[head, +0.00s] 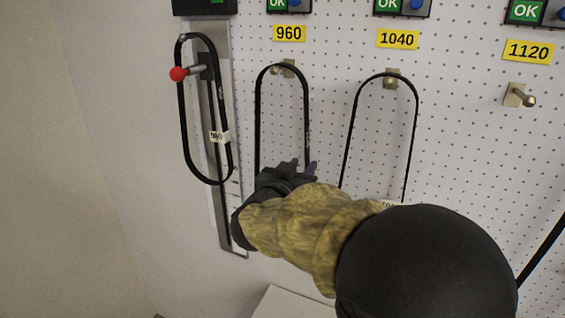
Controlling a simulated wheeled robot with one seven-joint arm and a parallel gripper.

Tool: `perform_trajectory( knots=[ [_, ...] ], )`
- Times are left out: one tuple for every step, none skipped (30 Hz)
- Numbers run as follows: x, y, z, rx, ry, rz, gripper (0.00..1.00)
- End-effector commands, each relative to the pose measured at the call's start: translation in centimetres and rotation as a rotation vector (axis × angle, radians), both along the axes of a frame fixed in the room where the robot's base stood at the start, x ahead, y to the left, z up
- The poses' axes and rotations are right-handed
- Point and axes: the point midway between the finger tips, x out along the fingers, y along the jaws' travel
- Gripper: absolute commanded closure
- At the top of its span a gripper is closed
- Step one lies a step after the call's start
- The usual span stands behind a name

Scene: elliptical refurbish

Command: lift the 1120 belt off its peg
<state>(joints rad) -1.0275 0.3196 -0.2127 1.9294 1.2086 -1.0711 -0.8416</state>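The yellow 1120 label (529,51) is at the upper right of the pegboard. The peg (520,96) below it is bare, with no belt hanging on it. A black belt (183,122) hangs at the left on a metal gauge; its white tag is too small to read surely. My gripper (290,172) is in front of the lower part of the 960 belt, well left of the 1120 peg. Its fingers are dark and small, and I cannot tell whether they are open or hold anything.
The 960 belt (257,115) and the 1040 belt (416,120) hang on their pegs. The metal gauge (222,110) has a red knob (178,74). A black strip (545,245) crosses the lower right corner. A pale surface (285,304) is below. My arm hides the lower middle.

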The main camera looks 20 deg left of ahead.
Motion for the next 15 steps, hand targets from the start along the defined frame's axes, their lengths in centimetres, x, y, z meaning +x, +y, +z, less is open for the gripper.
perform_trajectory(
  knots=[
    [0.1, 0.0, 0.0, 0.000, 0.000, 0.001, 0.70],
    [0.1, 0.0, 0.0, 0.000, 0.000, 0.001, 0.70],
    [0.1, 0.0, 0.0, 0.001, 0.000, 0.002, 0.70],
    [0.1, 0.0, 0.0, 0.001, 0.000, 0.002, 0.70],
    [0.1, 0.0, 0.0, 0.001, 0.000, 0.002, 0.70],
    [0.1, 0.0, 0.0, 0.001, 0.000, 0.002, 0.70],
    [0.1, 0.0, 0.0, 0.001, 0.000, 0.002, 0.70],
    [0.1, 0.0, 0.0, 0.000, 0.000, 0.002, 0.70],
    [0.1, 0.0, 0.0, 0.000, 0.000, 0.002, 0.70],
    [0.2, 0.0, 0.0, 0.000, 0.000, 0.001, 0.70],
    [0.3, 0.0, 0.0, -0.001, 0.000, 0.001, 0.70],
    [0.6, 0.1, 0.1, -0.002, 0.000, 0.002, 0.70],
    [0.9, 0.1, 0.1, -0.003, 0.001, 0.002, 0.70],
    [1.2, 0.1, 0.1, -0.003, 0.000, 0.001, 0.70],
    [1.7, 0.1, 0.1, -0.003, 0.000, 0.000, 0.70]
  ],
)
